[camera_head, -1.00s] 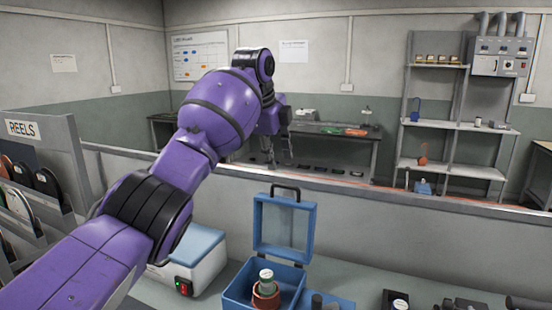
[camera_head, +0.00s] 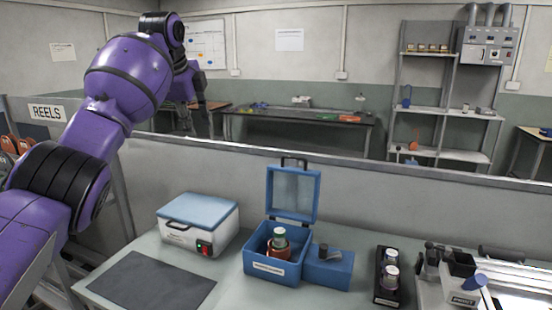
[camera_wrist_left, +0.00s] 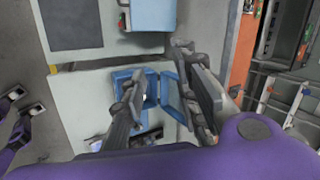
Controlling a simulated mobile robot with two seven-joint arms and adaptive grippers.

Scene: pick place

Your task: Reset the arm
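My left arm comes in from the left of the head view, raised. Its gripper (camera_head: 192,118) hangs above the partition at the upper left, apart from anything on the bench. In the left wrist view the left gripper (camera_wrist_left: 163,98) has its two dark fingers spread with nothing between them. The blue box (camera_wrist_left: 152,82) shows between and behind the fingers, well below them. Purple and dark parts of mine show at the left edge of the wrist view; whether the right gripper is open there is unclear. The head view does not show the right gripper.
The blue box (camera_head: 252,262) stands lid-up on the bench, holding a copper-coloured part and a jar. A white case with a blue lid (camera_head: 200,222), a dark mat (camera_head: 150,283) and a black holder with jars (camera_head: 388,280) are nearby. A low partition (camera_head: 380,190) runs behind.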

